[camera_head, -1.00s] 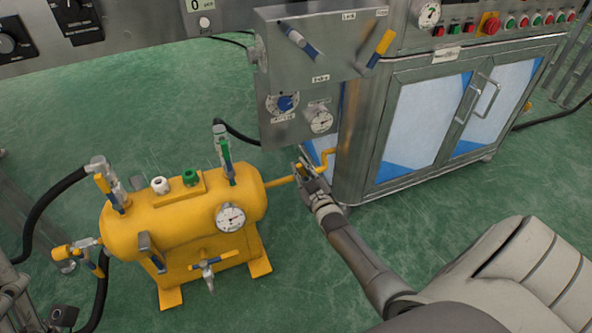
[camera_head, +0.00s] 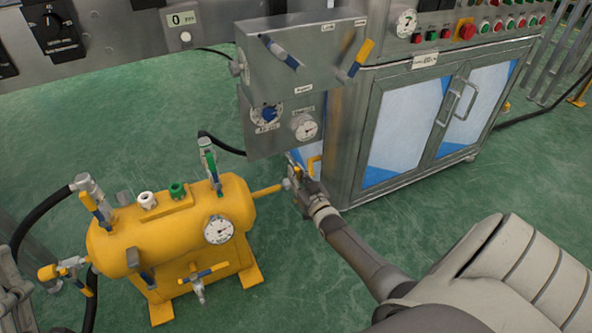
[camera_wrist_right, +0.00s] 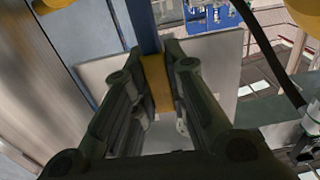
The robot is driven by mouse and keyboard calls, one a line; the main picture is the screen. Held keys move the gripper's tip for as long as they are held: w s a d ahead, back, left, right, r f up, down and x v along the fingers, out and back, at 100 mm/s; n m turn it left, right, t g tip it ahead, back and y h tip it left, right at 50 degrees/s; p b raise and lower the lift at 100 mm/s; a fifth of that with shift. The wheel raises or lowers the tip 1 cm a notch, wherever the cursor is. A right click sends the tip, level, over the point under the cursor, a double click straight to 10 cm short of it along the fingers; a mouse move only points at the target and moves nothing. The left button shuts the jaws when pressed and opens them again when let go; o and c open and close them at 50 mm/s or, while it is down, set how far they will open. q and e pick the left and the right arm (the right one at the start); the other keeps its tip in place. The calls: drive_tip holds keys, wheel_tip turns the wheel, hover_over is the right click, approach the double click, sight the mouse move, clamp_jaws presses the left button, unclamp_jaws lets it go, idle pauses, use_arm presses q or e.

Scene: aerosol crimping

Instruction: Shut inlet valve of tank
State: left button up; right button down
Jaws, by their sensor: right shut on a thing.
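The yellow tank (camera_head: 170,232) stands on the green floor at the left in the head view, with a round gauge (camera_head: 218,230) on its front and several valves with blue and yellow levers. A yellow pipe (camera_head: 268,190) leaves its right end toward the cabinet. My right gripper (camera_head: 292,180) is at the right end of this pipe. In the right wrist view its fingers (camera_wrist_right: 157,110) are shut on a lever handle (camera_wrist_right: 156,82) with a yellow part and a blue part. In the head view the gripper hides most of this handle. My left gripper is not in view.
A steel cabinet (camera_head: 345,165) with glass doors stands right behind my right gripper. A valve panel (camera_head: 300,75) with levers, a dial and a gauge hangs above it. Black hoses (camera_head: 45,215) run at the tank's left. Green floor is free in front.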

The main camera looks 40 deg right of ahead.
drive_tip(key=shift+s+f, duration=0.1)
drive_tip(key=shift+f, duration=0.05)
drive_tip(key=c, duration=1.4)
unclamp_jaws()
drive_tip(key=v, duration=1.2)
drive_tip(key=shift+a, duration=0.1)
